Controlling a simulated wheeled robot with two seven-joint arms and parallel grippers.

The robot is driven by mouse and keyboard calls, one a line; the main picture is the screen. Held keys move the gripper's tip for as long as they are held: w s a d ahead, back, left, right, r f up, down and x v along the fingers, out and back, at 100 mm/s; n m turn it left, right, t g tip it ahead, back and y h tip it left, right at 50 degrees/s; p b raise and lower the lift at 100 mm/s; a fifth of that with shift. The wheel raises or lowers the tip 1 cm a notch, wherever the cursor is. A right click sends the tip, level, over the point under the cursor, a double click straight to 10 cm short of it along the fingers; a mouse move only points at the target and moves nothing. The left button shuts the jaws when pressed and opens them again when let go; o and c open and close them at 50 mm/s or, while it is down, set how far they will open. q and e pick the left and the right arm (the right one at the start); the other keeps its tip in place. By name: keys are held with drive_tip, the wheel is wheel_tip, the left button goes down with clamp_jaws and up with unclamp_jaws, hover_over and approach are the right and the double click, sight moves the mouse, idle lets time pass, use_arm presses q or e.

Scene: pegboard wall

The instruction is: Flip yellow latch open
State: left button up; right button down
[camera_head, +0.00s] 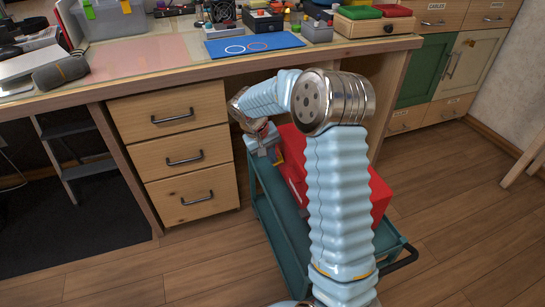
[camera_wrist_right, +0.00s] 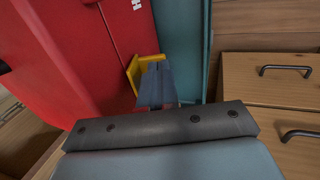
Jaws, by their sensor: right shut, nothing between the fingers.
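The yellow latch (camera_wrist_right: 133,75) is on the side of a red toolbox (camera_wrist_right: 125,35) in the right wrist view. It stands out from the red face, and my fingers hide part of it. A small bit of yellow (camera_head: 279,156) shows in the head view beside the gripper. My right gripper (camera_wrist_right: 154,70) is shut and empty, its fingertips right at the latch, seemingly touching it. In the head view the right gripper (camera_head: 266,148) is at the far left end of the red toolbox (camera_head: 380,195), partly hidden by my arm. My left gripper is not in view.
The toolbox sits on a teal cart (camera_head: 280,222) with a dark handle (camera_head: 400,259). Wooden drawers (camera_head: 185,160) stand close left of it. The desk (camera_head: 150,58) above carries a blue mat (camera_head: 254,45) and several items. Wood floor is free in front.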

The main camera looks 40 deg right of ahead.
drive_tip(key=h+b, duration=0.1)
drive_tip(key=f+h+b, duration=0.1)
drive_tip(key=h, duration=0.1)
drive_tip(key=shift+w+a+f+g, duration=0.1)
drive_tip(key=shift+a+f+g, duration=0.2)
drive_tip(key=shift+a+g, duration=0.1)
drive_tip(key=shift+f+g+h+b, duration=0.3)
drive_tip(key=shift+h+b, duration=0.25)
drive_tip(key=shift+h, duration=0.25)
drive_tip(key=shift+r, duration=0.25)
drive_tip(key=shift+r+p, duration=0.6)
drive_tip(key=shift+r, duration=0.15)
